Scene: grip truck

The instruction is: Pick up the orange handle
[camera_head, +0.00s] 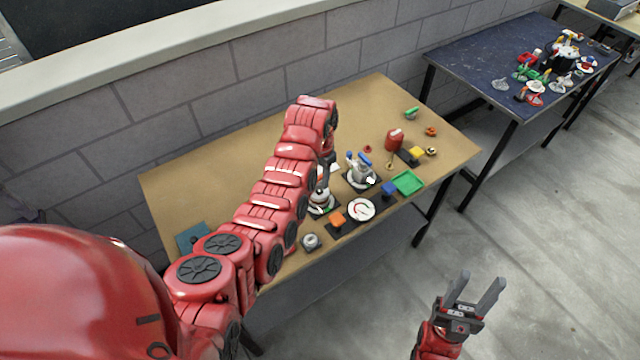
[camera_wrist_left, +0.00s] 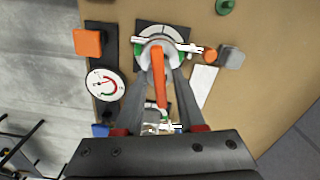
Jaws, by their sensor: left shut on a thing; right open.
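The orange handle (camera_wrist_left: 158,78) is a narrow bar in the middle of the left wrist view. It stands over a round white and grey fitting (camera_wrist_left: 158,45) on a dark plate. My left gripper (camera_wrist_left: 159,62) is shut on the handle, one finger on each side. In the head view my left gripper (camera_head: 325,172) is above the round fitting, and my red arm partly hides it. I cannot make out the handle clearly there. My right gripper (camera_head: 475,292) is open and empty, out over the floor in front of the table.
The brown table (camera_head: 210,180) also holds an orange block (camera_head: 337,218), a white dial gauge (camera_head: 361,209), a valve assembly (camera_head: 360,172), a green tray (camera_head: 408,182) and a red canister (camera_head: 394,140). Its back left is clear. A dark blue table (camera_head: 470,60) stands at the back right.

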